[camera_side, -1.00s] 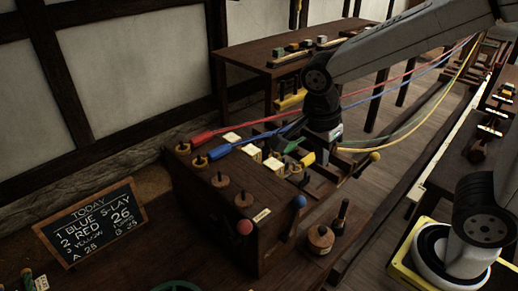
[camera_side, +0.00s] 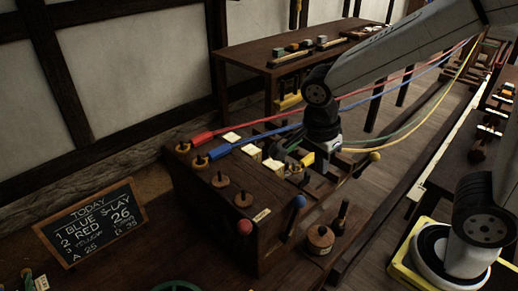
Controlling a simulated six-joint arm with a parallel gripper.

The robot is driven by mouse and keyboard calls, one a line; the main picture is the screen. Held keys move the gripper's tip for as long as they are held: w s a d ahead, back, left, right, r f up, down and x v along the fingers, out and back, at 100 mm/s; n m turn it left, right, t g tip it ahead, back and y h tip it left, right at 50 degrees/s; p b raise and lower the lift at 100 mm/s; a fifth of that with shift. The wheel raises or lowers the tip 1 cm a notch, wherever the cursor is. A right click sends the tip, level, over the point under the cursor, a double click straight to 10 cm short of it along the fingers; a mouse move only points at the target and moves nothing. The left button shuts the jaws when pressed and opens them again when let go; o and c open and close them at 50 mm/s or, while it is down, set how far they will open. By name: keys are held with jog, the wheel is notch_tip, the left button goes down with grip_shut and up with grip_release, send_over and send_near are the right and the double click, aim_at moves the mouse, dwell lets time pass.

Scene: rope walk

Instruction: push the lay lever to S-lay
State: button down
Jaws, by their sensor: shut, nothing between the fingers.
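A wooden headstock box (camera_side: 225,225) stands on the bench with several pegs on top. Three knobbed handles show on it: a red knob (camera_side: 245,227) at the front, a blue knob (camera_side: 299,201) on a dark stem at the right side, and a yellow knob (camera_side: 375,156) on a stem farther back. I cannot tell from this view which is the lay lever. My gripper (camera_side: 322,150) points down over the back right of the box, near a yellow piece (camera_side: 307,159). It is shut and empty; its fingertips are small and hard to make out.
A chalkboard (camera_side: 90,220) reads blue, S-lay, red 26. Red (camera_side: 205,138) and blue (camera_side: 225,150) ropes run from the box past my arm; green and yellow ropes run to the right. A round wooden piece (camera_side: 320,238) and a dark bottle-shaped piece stand right of the box.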

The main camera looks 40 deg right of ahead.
aim_at(292, 220)
notch_tip(292, 220, down, 6)
jog(key=a, duration=0.2)
jog(key=shift+w+a+f, duration=0.15)
jog(key=shift+a+f, duration=0.1)
jog(key=shift+a, duration=0.1)
dwell(0.3)
